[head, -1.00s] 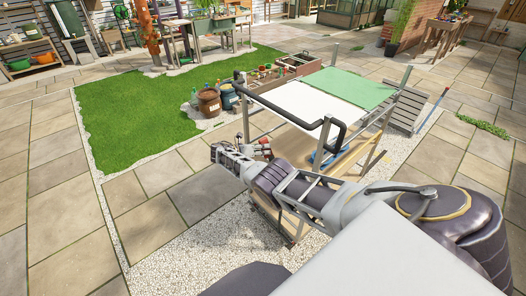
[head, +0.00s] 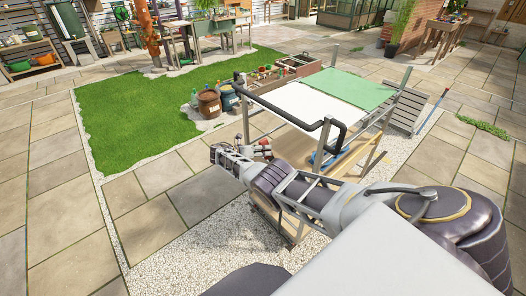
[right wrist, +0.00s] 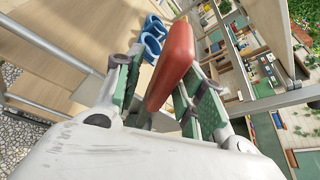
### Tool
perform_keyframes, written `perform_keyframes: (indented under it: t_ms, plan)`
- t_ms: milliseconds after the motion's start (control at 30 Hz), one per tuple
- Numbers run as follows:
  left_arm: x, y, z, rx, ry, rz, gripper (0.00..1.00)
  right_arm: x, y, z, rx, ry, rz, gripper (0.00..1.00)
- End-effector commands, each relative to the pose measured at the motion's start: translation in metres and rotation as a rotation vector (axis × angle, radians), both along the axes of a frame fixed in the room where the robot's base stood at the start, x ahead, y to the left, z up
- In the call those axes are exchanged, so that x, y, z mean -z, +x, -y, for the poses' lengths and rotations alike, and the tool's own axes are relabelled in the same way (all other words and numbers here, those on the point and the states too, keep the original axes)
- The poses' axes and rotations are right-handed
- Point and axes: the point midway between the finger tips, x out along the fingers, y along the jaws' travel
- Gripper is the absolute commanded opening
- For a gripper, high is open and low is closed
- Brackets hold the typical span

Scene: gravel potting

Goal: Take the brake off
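The cart (head: 300,104) stands on the gravel strip, with a white and green top and a black push handle (head: 338,134). In the right wrist view a red grip (right wrist: 172,62), which looks like the brake lever's handle, lies between the two green-padded fingers of my right gripper (right wrist: 165,78). The fingers are spread. A gap shows on the left of the red grip; whether the right finger touches it I cannot tell. In the head view my right gripper (head: 262,146) is small at the cart's near left side. My left gripper is not in view.
A blue item (right wrist: 151,38) lies on the cart's wooden shelf (right wrist: 60,50). Two barrels (head: 209,103) and a planter box stand behind the cart. A wooden pallet (head: 407,110) is at its right. Paving on the left is clear.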

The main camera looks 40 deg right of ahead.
Motion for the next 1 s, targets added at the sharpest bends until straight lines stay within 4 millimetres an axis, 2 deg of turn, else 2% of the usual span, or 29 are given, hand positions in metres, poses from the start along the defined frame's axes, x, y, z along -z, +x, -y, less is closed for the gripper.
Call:
perform_keyframes:
  t_ms: [267, 800, 1000]
  plan:
    - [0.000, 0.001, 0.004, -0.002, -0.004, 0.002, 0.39, -0.005, 0.002, -0.015, -0.001, 0.001, 0.000, 0.39]
    - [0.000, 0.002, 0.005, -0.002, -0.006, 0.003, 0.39, -0.030, 0.013, -0.086, -0.003, 0.001, 0.000, 0.39]
    - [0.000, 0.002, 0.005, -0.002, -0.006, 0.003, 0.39, -0.036, 0.015, -0.106, -0.002, 0.001, 0.000, 0.39]
